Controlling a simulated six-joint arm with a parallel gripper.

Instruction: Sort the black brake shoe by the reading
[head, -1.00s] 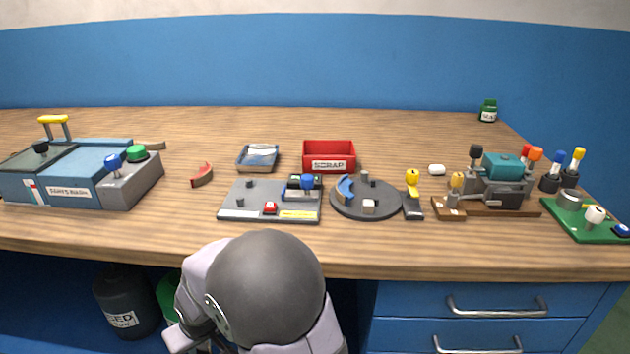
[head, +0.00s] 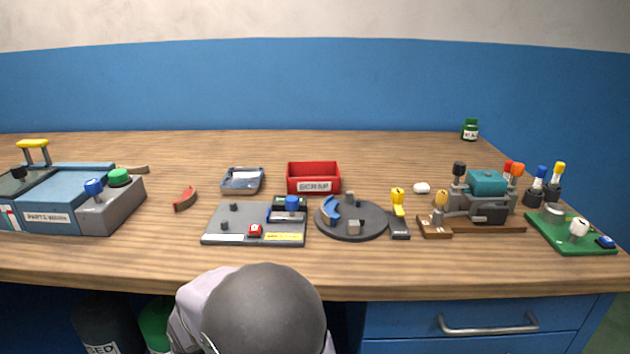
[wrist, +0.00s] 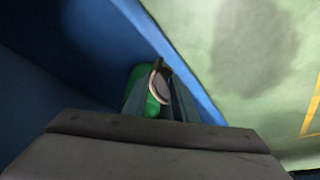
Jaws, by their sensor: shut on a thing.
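In the wrist view my gripper (wrist: 166,88) is shut on a small dark curved piece with a pale edge, seen nearly end-on. I take it for the black brake shoe (wrist: 160,68), as no black shoe shows on the bench. A green bin (wrist: 134,88) shows close behind the fingers. In the head view my gripper is hidden below the bench edge. There the green bin (head: 157,322) and a dark bin (head: 105,320) with a partly hidden label stand under the bench. The grey gauge plate (head: 230,238) lies on the bench. Its reading is too small to read.
A red scrap box (head: 314,172), a blue tray (head: 242,181) and a round turntable (head: 350,230) with a blue shoe (head: 331,210) stand mid-bench. A red shoe (head: 185,198) lies left, near the parts washer (head: 75,195). A vise (head: 487,200) and green board (head: 570,238) are right.

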